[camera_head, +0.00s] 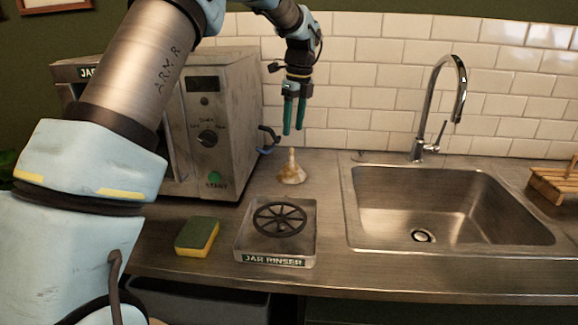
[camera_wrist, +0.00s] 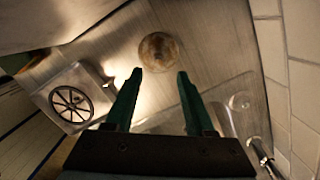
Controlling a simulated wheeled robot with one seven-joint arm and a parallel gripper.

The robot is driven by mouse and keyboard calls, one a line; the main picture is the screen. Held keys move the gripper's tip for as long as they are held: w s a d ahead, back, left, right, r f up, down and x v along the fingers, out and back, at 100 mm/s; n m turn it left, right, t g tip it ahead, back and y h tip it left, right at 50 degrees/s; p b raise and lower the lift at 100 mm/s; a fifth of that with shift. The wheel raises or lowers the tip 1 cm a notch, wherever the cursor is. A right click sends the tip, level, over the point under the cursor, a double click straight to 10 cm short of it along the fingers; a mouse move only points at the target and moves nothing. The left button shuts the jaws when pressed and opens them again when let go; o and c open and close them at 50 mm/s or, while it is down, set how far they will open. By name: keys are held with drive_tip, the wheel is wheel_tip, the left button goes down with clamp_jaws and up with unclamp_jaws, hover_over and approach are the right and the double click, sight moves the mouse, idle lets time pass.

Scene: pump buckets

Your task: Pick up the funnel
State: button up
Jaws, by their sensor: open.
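The funnel (camera_head: 291,169) is a small, stained cream-and-brown cone. It stands with its narrow end up on the metal counter, behind the jar rinser. My gripper (camera_head: 293,131) has green fingers pointing down and hangs above the funnel, apart from it. In the wrist view the funnel (camera_wrist: 158,51) shows from above as a round brownish disc, beyond the fingertips and between their lines. My gripper (camera_wrist: 159,75) is open there, with nothing between its fingers.
The jar rinser (camera_head: 243,244) stands in front of the funnel, with a green-and-yellow sponge (camera_head: 197,236) left of it. A microwave (camera_head: 221,120) is on the left. A sink (camera_head: 450,205) with a tall faucet (camera_head: 431,110) is on the right. A tiled wall (camera_head: 355,95) closes the back.

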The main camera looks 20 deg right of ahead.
sight(291, 150)
drive_tip(key=shift+w+a+f+p, duration=0.15)
drive_tip(key=shift+f+p, duration=0.6)
drive_tip(key=shift+f, duration=1.35)
drive_tip(key=shift+a+f+p, duration=0.1)
drive_tip(key=shift+f+p, duration=0.6)
drive_tip(key=shift+f, duration=1.4)
drive_tip(key=shift+c, duration=0.4)
clamp_jaws()
